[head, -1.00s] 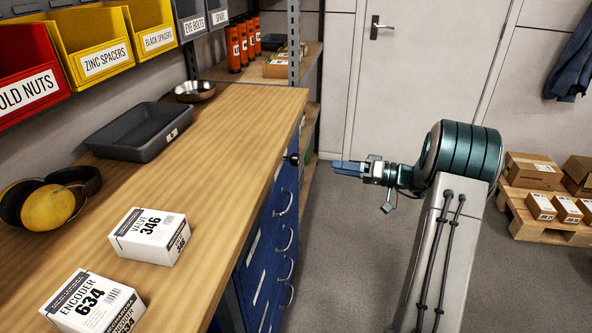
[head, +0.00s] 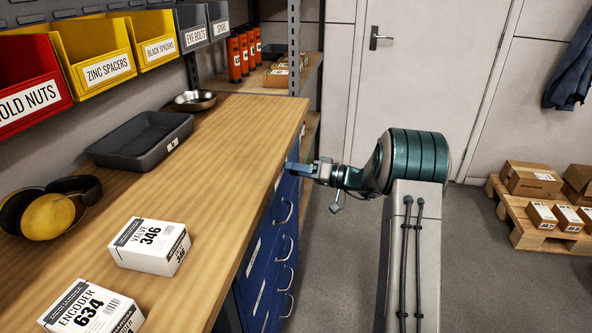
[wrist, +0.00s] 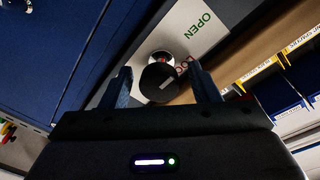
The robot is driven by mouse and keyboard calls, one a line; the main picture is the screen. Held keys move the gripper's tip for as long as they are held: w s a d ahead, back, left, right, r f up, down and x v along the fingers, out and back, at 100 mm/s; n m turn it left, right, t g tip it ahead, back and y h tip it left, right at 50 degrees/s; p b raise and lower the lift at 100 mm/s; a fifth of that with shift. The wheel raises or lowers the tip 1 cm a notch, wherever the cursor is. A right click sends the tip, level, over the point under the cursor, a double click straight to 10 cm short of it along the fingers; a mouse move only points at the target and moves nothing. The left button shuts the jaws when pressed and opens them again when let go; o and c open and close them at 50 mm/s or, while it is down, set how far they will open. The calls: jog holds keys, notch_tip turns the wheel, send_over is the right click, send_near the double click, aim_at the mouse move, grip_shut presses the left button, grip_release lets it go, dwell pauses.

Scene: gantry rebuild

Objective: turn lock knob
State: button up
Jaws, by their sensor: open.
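The lock knob (wrist: 160,82) is a round black knob with a pale line across its face, in the wrist view. It stands out from a silver plate (wrist: 196,28) with a green "OPEN" label and a partly hidden "LOCK" label. My gripper (wrist: 166,82) is open, with one blue finger on each side of the knob; I cannot tell whether they touch it. In the head view my gripper (head: 293,167) is at the upper end of the blue drawer cabinet (head: 262,262), and it hides the knob there.
The wooden bench top (head: 215,190) lies just left of my gripper. On it are a valve box (head: 150,246), an encoder box (head: 90,312), a grey tray (head: 140,142) and ear defenders (head: 48,212). Drawer handles (head: 285,212) stick out below. The floor at right is free up to a pallet (head: 540,235).

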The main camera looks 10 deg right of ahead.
jog(key=c, duration=1)
jog(key=shift+m, duration=0.3)
jog(key=m, duration=0.3)
jog(key=shift+m+g+b, duration=0.3)
jog(key=m+p, duration=0.1)
jog(key=m, duration=0.3)
jog(key=shift+r+p, duration=0.1)
jog(key=shift+p, duration=0.2)
jog(key=m+g+p, duration=0.1)
jog(key=m+p, duration=0.2)
jog(key=m, duration=0.1)
jog(key=shift+h, duration=0.3)
jog(key=shift+m+g+p, duration=0.3)
jog(key=shift+m+p, duration=1.3)
jog(key=shift+m, duration=0.7)
